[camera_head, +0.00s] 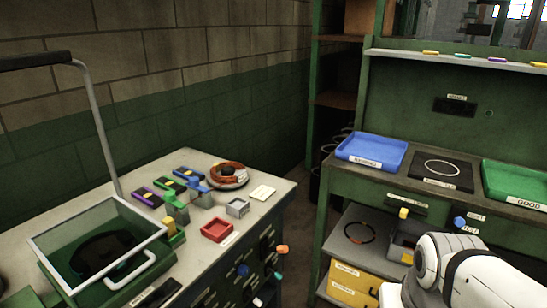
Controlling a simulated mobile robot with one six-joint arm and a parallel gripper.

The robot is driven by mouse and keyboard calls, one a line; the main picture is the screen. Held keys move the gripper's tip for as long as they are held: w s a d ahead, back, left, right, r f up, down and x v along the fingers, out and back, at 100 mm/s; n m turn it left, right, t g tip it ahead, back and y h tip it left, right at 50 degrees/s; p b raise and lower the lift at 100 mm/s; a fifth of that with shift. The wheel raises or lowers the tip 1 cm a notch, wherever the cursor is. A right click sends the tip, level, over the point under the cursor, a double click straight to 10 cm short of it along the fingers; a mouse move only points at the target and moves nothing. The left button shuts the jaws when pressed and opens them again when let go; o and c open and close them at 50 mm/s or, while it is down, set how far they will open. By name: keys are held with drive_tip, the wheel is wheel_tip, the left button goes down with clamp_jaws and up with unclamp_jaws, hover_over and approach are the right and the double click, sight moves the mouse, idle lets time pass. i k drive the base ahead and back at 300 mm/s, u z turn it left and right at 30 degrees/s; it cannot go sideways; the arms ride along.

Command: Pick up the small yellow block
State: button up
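A small yellow block-like piece (170,227) is on the left bench, beside the right edge of the clear-walled green box and next to a green part. It is small in the picture, so its exact shape is hard to tell. Another small yellow piece (403,213) is at the front of the right bench, below its top edge. Small yellow pieces also lie on the high shelf at right, one (430,52) toward its left end. My white arm shows at the bottom right, in front of the right bench. My gripper is not in the picture.
The right bench has a blue tray (371,151), a black mat (441,171) and a green tray (516,182). A dark gap separates the benches.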

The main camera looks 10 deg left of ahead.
sight(169, 221)
drive_tip(key=u, duration=1.5)
drive_tip(key=k, duration=0.45)
drive_tip(key=z, duration=0.35)
drive_tip(key=i, duration=1.65)
drive_tip(key=u, duration=0.4)
